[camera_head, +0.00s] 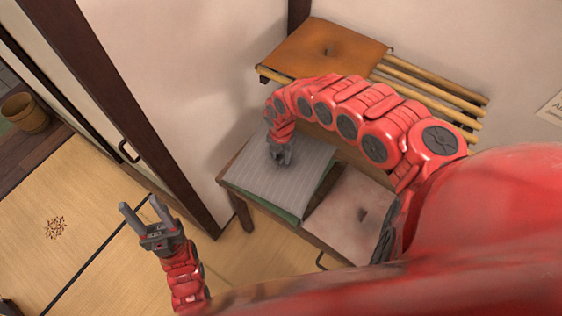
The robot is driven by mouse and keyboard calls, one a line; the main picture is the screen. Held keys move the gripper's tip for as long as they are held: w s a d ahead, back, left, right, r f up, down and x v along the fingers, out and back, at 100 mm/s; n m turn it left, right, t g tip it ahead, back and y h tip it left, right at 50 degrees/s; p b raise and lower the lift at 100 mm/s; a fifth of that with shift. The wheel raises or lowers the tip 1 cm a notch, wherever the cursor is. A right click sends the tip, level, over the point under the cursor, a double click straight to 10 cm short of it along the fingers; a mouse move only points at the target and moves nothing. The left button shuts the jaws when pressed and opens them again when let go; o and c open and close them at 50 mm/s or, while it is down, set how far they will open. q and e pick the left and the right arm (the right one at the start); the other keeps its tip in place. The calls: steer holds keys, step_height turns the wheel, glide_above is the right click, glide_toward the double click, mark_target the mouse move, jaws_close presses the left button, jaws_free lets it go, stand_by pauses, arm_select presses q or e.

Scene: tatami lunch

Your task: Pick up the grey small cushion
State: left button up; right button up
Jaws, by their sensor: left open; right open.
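The grey small cushion (262,185), finely striped, lies on the left part of a low wooden bench (290,222). A green layer (290,217) shows under its front edge. My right gripper (281,160) points down at the cushion's upper middle, touching it or just above; I cannot tell which. Its fingertips are small and partly blurred into the grey. My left gripper (142,206) is open and empty, pointing up, apart from the bench to its left.
A pinkish cushion (345,208) lies to the right on the bench. An orange-brown cushion (320,50) lies on a slatted rack (435,88) behind. A dark door post (150,140) stands left of the bench. Tatami floor at left holds small brown bits (55,228).

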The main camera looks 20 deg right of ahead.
steer(key=shift+f, duration=0.3)
steer(key=shift+s, duration=0.1)
steer(key=shift+c, duration=0.2)
jaws_close()
stand_by(1.0)
